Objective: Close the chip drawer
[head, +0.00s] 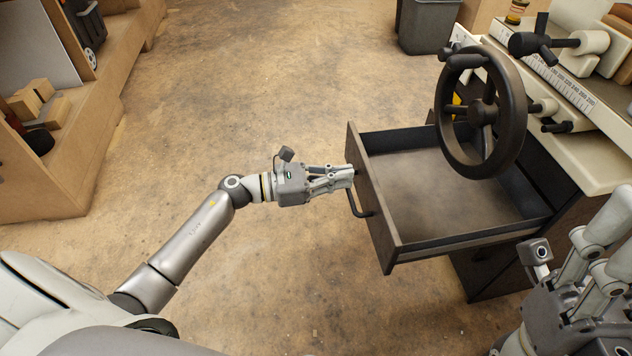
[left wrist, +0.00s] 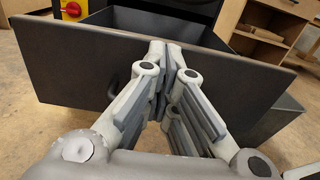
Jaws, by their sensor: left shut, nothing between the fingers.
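The chip drawer (head: 450,196) is pulled well out from the machine on the right in the head view, and its inside looks empty. Its dark front panel (head: 377,210) faces left and carries a bar handle (head: 356,205). My left gripper (head: 352,176) is shut and empty, with its fingertips at the front panel by the handle; whether they touch cannot be told. In the left wrist view the shut fingers (left wrist: 167,50) reach the upper part of the front panel (left wrist: 75,72). My right gripper (head: 600,245) is at the lower right, away from the drawer; its fingertips are partly cut off.
A large handwheel (head: 482,112) on the machine overhangs the drawer's back part. A grey bin (head: 428,25) stands behind. Wooden shelving (head: 70,150) is at the left. The floor between shelving and drawer is clear.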

